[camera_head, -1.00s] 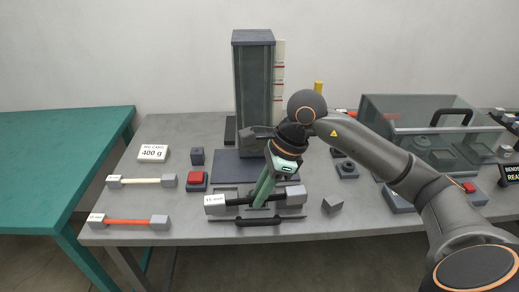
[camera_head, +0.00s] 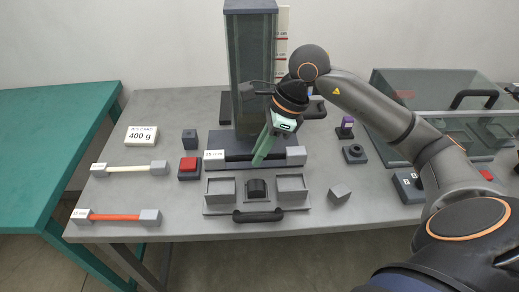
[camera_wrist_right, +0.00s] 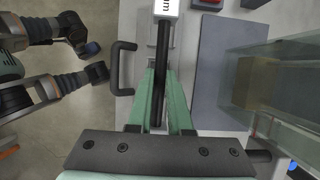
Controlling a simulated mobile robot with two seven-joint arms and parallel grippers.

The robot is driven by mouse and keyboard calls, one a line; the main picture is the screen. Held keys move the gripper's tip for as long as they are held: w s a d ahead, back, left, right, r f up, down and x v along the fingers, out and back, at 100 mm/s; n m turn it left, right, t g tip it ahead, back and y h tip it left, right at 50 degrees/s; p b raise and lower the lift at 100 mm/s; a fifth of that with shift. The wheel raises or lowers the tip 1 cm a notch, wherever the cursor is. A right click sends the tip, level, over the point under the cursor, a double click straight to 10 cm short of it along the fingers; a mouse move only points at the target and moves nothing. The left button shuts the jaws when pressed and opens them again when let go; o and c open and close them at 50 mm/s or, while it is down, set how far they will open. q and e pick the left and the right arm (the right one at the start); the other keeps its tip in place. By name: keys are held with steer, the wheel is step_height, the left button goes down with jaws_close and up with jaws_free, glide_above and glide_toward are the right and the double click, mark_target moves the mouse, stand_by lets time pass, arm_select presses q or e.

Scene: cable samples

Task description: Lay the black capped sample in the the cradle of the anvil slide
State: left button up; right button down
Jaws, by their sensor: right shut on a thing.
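The black capped sample (camera_head: 238,158) is a black rod with grey block caps, its left one with a white label. My right gripper (camera_head: 261,157), with green fingers, is shut on the middle of the rod. In the right wrist view the rod (camera_wrist_right: 162,50) runs between the fingers, with a labelled cap at the top. The anvil slide (camera_head: 230,210) has an open grey pocket at each side and a dark cradle (camera_head: 257,190) in the middle, all empty. The sample appears raised above and behind the slide. My left gripper is not in view.
A tall drop tower (camera_head: 250,70) stands behind the sample. A red button (camera_head: 188,165) and two other capped samples, cream (camera_head: 130,170) and red (camera_head: 115,216), lie left. A clear box (camera_head: 425,80) stands at the right.

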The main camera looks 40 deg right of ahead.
mark_target(254, 184)
steer(key=shift+f, duration=0.25)
step_height(254, 184, down, 3)
steer(key=b, duration=0.3)
step_height(254, 184, down, 2)
steer(key=shift+b, duration=1)
steer(key=shift+f+b, duration=0.35)
steer(key=shift+f, duration=0.05)
steer(key=shift+f+b, duration=0.5)
steer(key=shift+f, duration=0.25)
arm_select(q)
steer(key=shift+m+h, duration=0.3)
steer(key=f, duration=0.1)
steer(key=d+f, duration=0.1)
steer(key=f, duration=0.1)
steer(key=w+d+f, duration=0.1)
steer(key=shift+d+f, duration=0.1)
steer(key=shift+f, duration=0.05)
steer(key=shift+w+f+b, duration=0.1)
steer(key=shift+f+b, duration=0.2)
steer(key=shift+b, duration=0.15)
arm_select(e)
steer(key=shift+f, duration=0.25)
